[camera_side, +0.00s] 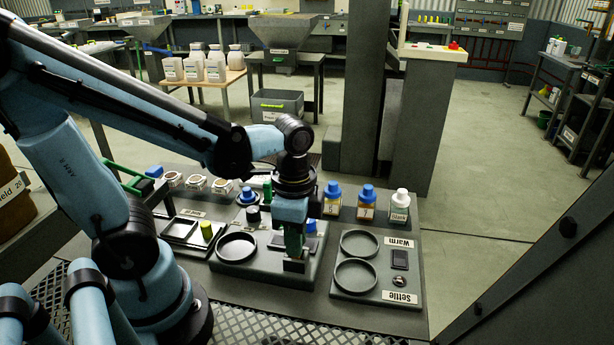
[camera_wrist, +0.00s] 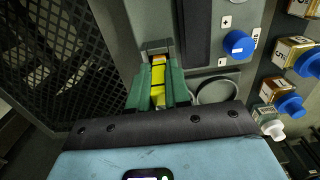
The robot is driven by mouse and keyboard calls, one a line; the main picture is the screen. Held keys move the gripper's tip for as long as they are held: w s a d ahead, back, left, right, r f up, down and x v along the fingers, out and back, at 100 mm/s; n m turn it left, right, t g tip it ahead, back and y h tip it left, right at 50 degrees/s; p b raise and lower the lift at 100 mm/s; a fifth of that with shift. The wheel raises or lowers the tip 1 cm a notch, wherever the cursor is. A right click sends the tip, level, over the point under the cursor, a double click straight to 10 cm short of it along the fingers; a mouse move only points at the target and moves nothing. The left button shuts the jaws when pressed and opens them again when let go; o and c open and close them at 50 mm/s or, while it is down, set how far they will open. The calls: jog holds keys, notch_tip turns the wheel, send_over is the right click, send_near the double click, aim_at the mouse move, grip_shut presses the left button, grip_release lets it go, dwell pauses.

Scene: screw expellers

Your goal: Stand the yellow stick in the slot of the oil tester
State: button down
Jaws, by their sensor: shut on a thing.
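My gripper (camera_side: 294,262) is low over the right part of a grey unit with a round dish, which I take to be the oil tester (camera_side: 262,272). In the wrist view its green fingers (camera_wrist: 158,88) are shut on the yellow stick (camera_wrist: 158,76), which has orange-red bands. The stick's far end is close to a small grey block (camera_wrist: 156,46) on the tester. I cannot tell whether the stick is inside the slot. In the side view the fingers hide the stick. The wrist view also shows a dark panel and a blue knob (camera_wrist: 237,43) on the tester.
Blue-capped bottles (camera_side: 332,198) and a white-capped one (camera_side: 399,206) stand behind the tester. A plate with two round rings (camera_side: 358,243) is at the right. A mesh grating (camera_wrist: 52,45) is beside the bench.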

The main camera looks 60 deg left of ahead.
jog(key=shift+f, duration=0.75)
dwell(0.7)
jog(key=c, duration=1.3)
grip_release()
jog(key=shift+o, duration=0.8)
jog(key=shift+r, duration=4.55)
jog(key=shift+w+a+f+n+t, duration=0.1)
jog(key=shift+w+f+n+t, duration=0.15)
jog(key=shift+n+t, duration=0.3)
jog(key=w+n+t, duration=0.1)
jog(key=n+t, duration=0.1)
jog(key=w+a+n+t, duration=0.1)
jog(key=n+t, duration=0.1)
jog(key=n, duration=0.1)
jog(key=w+n+t, duration=0.2)
jog(key=n, duration=0.1)
jog(key=shift+a+f, duration=0.2)
jog(key=shift+f, duration=0.05)
